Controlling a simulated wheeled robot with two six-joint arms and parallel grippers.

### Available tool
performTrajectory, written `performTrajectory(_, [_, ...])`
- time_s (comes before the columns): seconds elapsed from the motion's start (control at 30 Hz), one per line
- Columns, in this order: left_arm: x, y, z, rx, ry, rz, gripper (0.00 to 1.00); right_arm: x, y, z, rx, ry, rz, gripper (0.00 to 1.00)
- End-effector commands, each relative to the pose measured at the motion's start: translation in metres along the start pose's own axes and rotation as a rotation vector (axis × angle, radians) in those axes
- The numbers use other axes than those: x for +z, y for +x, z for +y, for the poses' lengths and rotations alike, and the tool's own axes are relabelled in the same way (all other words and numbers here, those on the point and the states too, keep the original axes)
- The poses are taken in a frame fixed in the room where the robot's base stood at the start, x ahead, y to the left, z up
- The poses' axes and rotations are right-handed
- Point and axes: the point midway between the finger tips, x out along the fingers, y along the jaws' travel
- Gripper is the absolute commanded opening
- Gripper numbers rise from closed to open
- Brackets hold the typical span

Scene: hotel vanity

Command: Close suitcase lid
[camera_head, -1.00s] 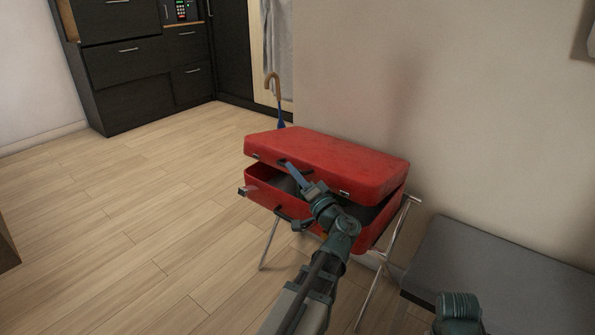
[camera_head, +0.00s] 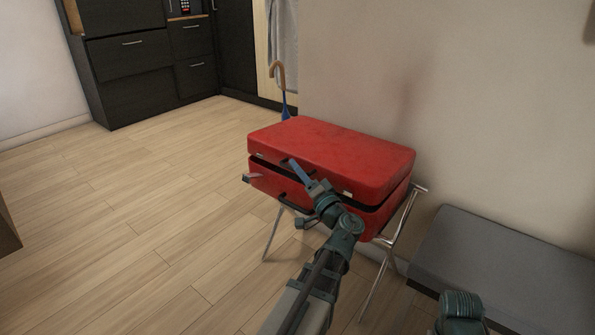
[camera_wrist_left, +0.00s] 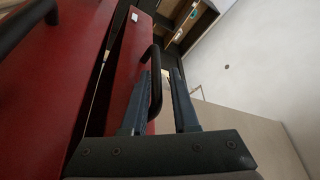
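The red suitcase's lid (camera_head: 335,152) is lowered close over its base (camera_head: 270,183), with a narrow dark gap along the front edge in the head view. My left gripper (camera_head: 295,170) is at the front of the lid, by the lid's dark handle (camera_head: 284,163). In the left wrist view, the two fingers of my left gripper (camera_wrist_left: 158,95) are apart, and the black lid handle (camera_wrist_left: 156,70) sits between them, nearer the left finger. The base's handle (camera_wrist_left: 25,22) shows at that view's upper left. My right gripper is out of view.
The suitcase stands on a metal folding rack (camera_head: 405,225) beside the wall. A grey bench (camera_head: 510,265) is close on the right. A blue umbrella (camera_head: 286,108) with a brown hook handle stands behind. The wood floor (camera_head: 130,215) to the left is clear.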

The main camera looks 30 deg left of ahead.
Motion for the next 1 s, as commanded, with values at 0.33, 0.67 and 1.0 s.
performTrajectory(0.33, [0.001,-0.007,0.0,-0.001,-0.001,0.001,0.27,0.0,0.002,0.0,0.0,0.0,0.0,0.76])
performTrajectory(0.67, [0.002,-0.073,0.001,0.0,-0.001,0.005,0.27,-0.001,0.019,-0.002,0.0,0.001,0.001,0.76])
performTrajectory(1.0, [0.001,-0.128,0.001,0.001,0.0,0.002,0.27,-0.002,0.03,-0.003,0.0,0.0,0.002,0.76])
